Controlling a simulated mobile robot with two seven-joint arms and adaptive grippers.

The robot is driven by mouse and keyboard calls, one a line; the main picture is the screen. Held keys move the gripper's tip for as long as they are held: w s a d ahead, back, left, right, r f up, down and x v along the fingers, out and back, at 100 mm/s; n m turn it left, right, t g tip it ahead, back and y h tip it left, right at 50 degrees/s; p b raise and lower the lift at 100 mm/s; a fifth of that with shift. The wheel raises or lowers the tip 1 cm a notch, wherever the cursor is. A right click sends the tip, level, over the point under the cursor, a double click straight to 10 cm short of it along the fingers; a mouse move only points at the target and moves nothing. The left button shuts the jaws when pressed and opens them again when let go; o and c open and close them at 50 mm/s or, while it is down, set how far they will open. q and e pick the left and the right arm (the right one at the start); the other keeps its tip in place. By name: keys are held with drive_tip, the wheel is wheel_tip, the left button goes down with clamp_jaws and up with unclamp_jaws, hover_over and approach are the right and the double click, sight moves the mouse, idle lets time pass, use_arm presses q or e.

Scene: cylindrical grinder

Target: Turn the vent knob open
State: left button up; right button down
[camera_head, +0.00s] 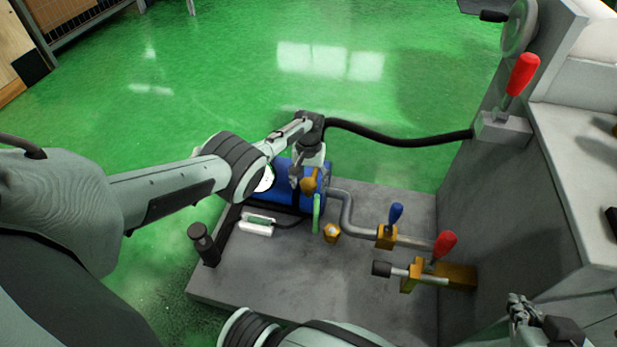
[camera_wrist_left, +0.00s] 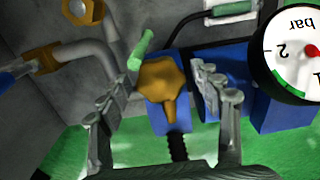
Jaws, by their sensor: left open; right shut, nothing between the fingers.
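The ochre lobed knob, apparently the vent knob (camera_head: 310,184), sits on the blue cylinder (camera_head: 283,171) on the grey base. It is in the middle of the left wrist view (camera_wrist_left: 162,80), with a short tab pointing down. My left gripper (camera_head: 309,170) is over it. In the left wrist view its fingers (camera_wrist_left: 160,88) are open, one on each side of the knob, with visible gaps. Part of the knob is hidden by the gripper in the head view. My right gripper (camera_head: 517,303) is shut and empty at the lower right, away from the knob.
A green handle (camera_head: 317,213) stands close to the knob. A round bar gauge (camera_wrist_left: 290,55) is right of the fingers in the wrist view. A blue lever (camera_head: 396,213), a red lever (camera_head: 445,242) and a grey pipe (camera_head: 346,213) are to the right. A black hose (camera_head: 400,140) crosses behind.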

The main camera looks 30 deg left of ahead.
sight(308, 183)
use_arm(q)
wheel_tip(308, 183, up, 12)
idle(0.6)
drive_tip(key=shift+f, duration=0.1)
